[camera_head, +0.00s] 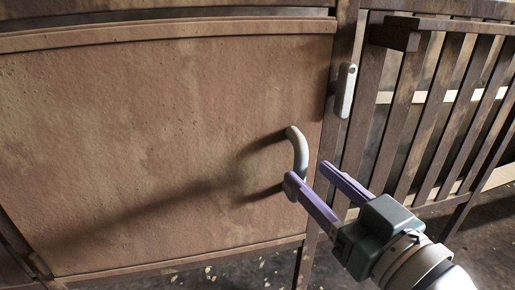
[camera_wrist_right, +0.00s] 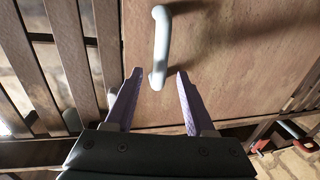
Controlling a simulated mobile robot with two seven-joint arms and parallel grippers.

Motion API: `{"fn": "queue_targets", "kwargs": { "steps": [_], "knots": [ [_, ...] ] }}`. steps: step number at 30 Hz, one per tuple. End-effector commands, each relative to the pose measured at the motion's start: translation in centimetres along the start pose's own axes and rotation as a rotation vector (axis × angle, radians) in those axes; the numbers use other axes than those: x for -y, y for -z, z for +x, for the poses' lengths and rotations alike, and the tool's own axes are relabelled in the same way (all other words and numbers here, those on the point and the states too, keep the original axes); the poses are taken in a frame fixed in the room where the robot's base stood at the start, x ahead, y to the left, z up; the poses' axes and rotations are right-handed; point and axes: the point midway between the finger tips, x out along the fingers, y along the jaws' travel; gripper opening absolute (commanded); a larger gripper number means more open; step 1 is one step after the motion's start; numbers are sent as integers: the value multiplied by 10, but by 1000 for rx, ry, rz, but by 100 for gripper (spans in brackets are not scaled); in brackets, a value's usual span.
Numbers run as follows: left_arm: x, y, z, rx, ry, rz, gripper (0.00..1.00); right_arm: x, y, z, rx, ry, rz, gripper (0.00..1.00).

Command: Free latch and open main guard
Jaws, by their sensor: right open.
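The main guard (camera_head: 150,140) is a rusty brown panel filling the left of the head view, and it looks shut in its frame. A grey curved handle (camera_head: 300,148) sits near its right edge. A light grey latch (camera_head: 345,90) stands upright on the frame post just right of the panel. My right gripper (camera_head: 309,172) is open and empty at the handle's lower end. In the right wrist view the handle (camera_wrist_right: 160,45) lies ahead of and between the two purple fingers (camera_wrist_right: 156,82); I cannot tell whether they touch it. My left gripper is not in view.
A slatted guard (camera_head: 440,100) with a thick top bar stands right of the post. Below the panel is a dark floor with pale debris (camera_head: 200,275). In the right wrist view, a red object (camera_wrist_right: 262,145) lies at the lower right.

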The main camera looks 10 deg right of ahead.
Motion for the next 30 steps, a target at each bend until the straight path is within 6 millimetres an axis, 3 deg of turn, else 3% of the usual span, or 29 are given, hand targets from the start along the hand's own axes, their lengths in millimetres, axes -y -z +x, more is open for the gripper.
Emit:
{"fn": "queue_targets", "kwargs": {
  "steps": [6,18,30],
  "knots": [
    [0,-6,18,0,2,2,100,0,-3,33,-2,0,-1,55],
    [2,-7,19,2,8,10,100,0,-1,42,2,0,-1,53],
    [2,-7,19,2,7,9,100,0,-1,41,2,0,-1,8]
  ]
}}
